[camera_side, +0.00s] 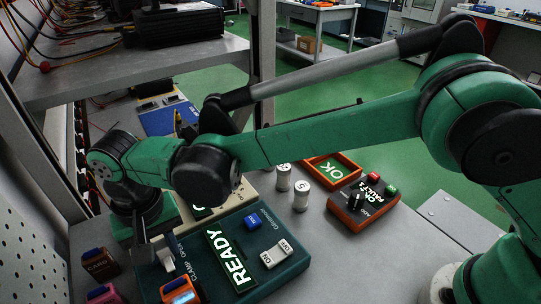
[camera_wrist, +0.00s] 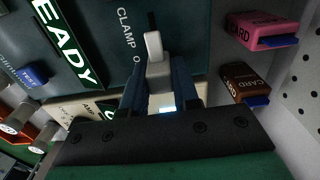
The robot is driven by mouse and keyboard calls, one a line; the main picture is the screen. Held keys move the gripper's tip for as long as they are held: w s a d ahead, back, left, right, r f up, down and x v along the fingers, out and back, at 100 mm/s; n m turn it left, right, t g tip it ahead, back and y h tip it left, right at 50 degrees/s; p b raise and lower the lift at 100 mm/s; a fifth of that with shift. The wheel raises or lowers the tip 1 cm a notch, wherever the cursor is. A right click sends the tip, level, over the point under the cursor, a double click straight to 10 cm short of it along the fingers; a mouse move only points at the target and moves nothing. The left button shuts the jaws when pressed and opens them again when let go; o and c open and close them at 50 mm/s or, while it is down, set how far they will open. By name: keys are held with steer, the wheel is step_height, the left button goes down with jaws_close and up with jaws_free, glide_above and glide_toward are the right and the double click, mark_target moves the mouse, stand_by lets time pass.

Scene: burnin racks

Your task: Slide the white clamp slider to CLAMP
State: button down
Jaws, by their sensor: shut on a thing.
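The white clamp slider (camera_side: 167,262) stands up from the dark green fixture (camera_side: 281,272), beside its CLAMP and OPEN lettering. In the wrist view the slider (camera_wrist: 153,47) is near the OPEN end of the lettering, and a dark slot runs from it toward CLAMP. My gripper (camera_side: 155,247) is low over the fixture's left part. In the wrist view my gripper (camera_wrist: 156,72) has its blue-grey fingers on both sides of the slider, shut on it. The fingers partly hide the slider's lower end. A READY sign (camera_side: 230,259) glows on the fixture.
An orange card (camera_side: 180,291), a brown card (camera_side: 100,263) and a pink card (camera_side: 103,292) are close to the gripper. A white ON/OFF rocker (camera_side: 276,254) and blue button (camera_side: 252,222) are on the fixture. White cylinders (camera_side: 301,195) and a red-edged OK tray (camera_side: 349,163) stand behind.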

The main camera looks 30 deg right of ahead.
mark_target(169, 267)
steer(key=shift+s, duration=1.9)
steer(key=c, duration=0.6)
jaws_free()
steer(key=shift+c, duration=0.2)
steer(key=shift+r, duration=0.1)
steer(key=shift+r, duration=2.75)
